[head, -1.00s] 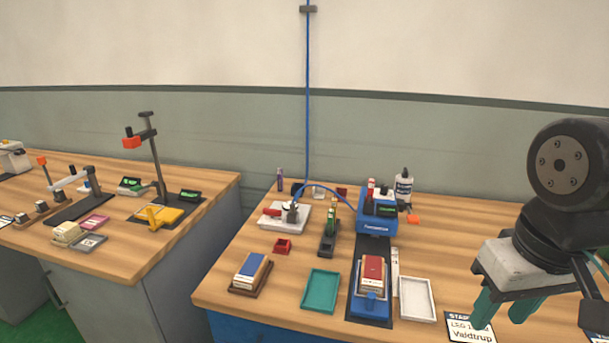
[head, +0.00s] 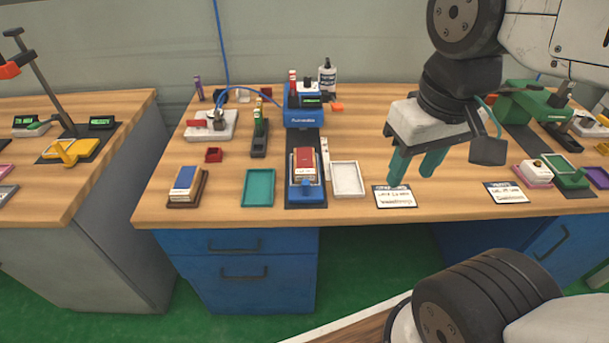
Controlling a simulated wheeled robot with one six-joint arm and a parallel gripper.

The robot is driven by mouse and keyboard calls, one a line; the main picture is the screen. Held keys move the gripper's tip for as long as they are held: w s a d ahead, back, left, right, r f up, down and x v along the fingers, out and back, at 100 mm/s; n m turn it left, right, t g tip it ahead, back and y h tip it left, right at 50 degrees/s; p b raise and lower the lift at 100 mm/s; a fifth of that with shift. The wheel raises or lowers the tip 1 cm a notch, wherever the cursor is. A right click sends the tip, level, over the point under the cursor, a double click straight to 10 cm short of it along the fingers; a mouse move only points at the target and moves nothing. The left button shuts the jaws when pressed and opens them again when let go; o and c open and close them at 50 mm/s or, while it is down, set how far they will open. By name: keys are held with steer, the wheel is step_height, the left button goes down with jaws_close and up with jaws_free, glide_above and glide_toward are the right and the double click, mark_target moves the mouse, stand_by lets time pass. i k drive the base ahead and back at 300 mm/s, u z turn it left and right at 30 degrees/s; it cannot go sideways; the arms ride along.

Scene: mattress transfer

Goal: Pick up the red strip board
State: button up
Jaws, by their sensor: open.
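A cream block with a red band on top (head: 304,161) sits in the blue fixture at the front of the dark track on the wooden bench. It is the largest red-marked piece; I cannot tell for sure that it is the red strip board. A small red piece (head: 198,124) also stands on the white device (head: 220,131) at the back left. My gripper (head: 414,170), with two teal fingers apart, is open and empty. It appears in front of the bench's right part, right of the red-topped block and apart from it.
A blue-topped block (head: 186,178) sits in a brown tray. A teal tray (head: 258,188) and a white tray (head: 349,180) flank the blue fixture. A blue machine (head: 303,112) stands behind it. White cards (head: 395,197) lie on the right; bare wood surrounds them.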

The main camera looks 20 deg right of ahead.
mark_target(304, 158)
steer(key=z, duration=3.5)
steer(key=k, duration=1.55)
steer(key=u, duration=1.25)
